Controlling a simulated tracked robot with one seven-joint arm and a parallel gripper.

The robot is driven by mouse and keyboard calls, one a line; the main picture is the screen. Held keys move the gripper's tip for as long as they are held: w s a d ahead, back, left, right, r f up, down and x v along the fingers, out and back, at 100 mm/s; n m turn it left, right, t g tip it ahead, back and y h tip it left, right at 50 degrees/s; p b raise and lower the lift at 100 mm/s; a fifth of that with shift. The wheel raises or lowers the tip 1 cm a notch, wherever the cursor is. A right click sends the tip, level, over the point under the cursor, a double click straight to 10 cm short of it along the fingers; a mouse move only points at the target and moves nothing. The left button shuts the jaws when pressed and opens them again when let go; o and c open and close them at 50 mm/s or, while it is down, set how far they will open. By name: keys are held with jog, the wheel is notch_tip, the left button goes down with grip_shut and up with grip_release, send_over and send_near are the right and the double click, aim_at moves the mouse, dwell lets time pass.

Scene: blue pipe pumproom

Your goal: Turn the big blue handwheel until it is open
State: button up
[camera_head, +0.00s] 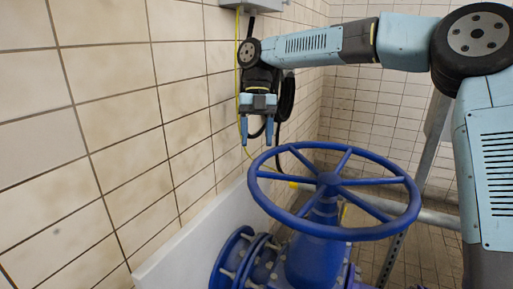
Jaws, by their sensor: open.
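The big blue handwheel (400,227) lies roughly flat on top of a blue valve body (313,262), in the lower middle of the head view. It has a round rim, several spokes and a centre hub. My gripper (257,140) hangs from my arm with its two fingers pointing down. It is open, with a gap between the fingers and nothing in it. It appears above and to the left of the wheel's upper left rim, apart from it in the picture. The exact distance in depth is hard to tell.
A tiled wall (110,130) runs close along the left, with a pale ledge (190,240) at its foot. A black cable coil (287,97) and a yellow cable hang behind my gripper. A grey pipe (437,217) runs behind the wheel to the right. A grey box sits at the top.

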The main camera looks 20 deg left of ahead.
jog(key=shift+r, duration=0.1)
jog(key=shift+c, duration=0.4)
jog(key=c, duration=0.5)
jog(key=shift+w+d, duration=0.15)
jog(key=shift+d, duration=0.15)
jog(key=shift+c, duration=0.5)
jog(key=w+d+m, duration=0.1)
jog(key=d, duration=0.2)
jog(key=w+d+f+m+y, duration=0.1)
jog(key=d+m, duration=0.1)
jog(key=d, duration=0.1)
jog(key=d+f+m+y, duration=0.1)
jog(key=d, duration=0.2)
jog(key=shift+w+d+f+m, duration=0.1)
jog(key=shift+w+f+m, duration=0.1)
jog(key=shift+w+m, duration=0.2)
grip_shut()
jog(key=m+t+y, duration=0.4)
jog(key=m+t, duration=0.5)
jog(key=m, duration=0.8)
send_near(402, 179)
jog(key=s+a+r, duration=0.1)
jog(key=s+r, duration=0.1)
jog(key=s, duration=0.1)
jog(key=shift+m, duration=0.3)
jog(key=shift+x, duration=5.15)
